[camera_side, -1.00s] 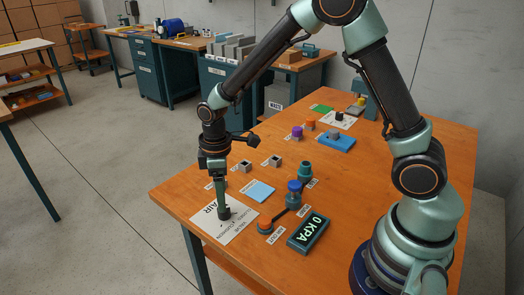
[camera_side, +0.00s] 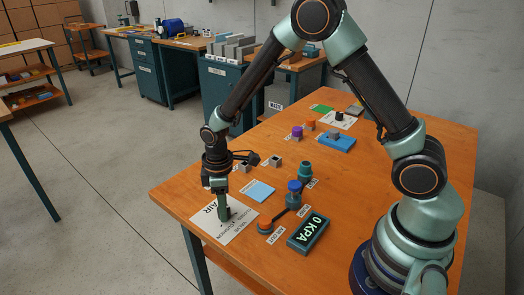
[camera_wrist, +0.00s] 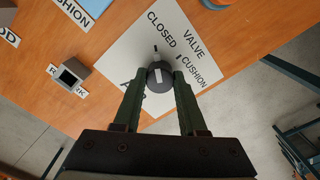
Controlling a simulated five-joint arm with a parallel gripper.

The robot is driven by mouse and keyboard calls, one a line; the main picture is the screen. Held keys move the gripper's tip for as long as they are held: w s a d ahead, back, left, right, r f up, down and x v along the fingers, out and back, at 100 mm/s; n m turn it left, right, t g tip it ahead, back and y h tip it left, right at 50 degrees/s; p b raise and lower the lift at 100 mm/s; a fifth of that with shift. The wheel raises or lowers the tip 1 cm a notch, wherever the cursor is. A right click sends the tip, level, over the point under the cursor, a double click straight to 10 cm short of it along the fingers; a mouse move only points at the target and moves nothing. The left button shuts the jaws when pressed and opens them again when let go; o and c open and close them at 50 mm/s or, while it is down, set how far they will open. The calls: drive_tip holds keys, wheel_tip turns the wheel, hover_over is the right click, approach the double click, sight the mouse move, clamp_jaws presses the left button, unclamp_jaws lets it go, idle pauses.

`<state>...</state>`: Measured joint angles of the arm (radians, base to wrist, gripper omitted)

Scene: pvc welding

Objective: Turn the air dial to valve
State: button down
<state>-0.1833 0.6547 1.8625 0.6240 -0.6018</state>
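The air dial is a dark round knob (camera_wrist: 160,77) on a white card (camera_wrist: 118,50) printed AIR, CLOSED, VALVE and CUSHION. A short pointer with a white mark sticks out from the knob toward the word CLOSED. My gripper (camera_wrist: 159,80) is open, with one green finger on each side of the knob. The fingertips are close to the knob; I cannot tell whether either touches it. In the side view, my gripper (camera_side: 224,215) points down at the card (camera_side: 238,229) near the table's front left corner, and its fingers mostly hide the knob.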

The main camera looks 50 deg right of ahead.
drive_tip(key=shift+m, duration=0.3)
drive_tip(key=m, duration=1.1)
drive_tip(key=shift+r, duration=0.1)
idle(0.5)
drive_tip(key=shift+c, duration=2.3)
unclamp_jaws()
wheel_tip(320, 180, up, 12)
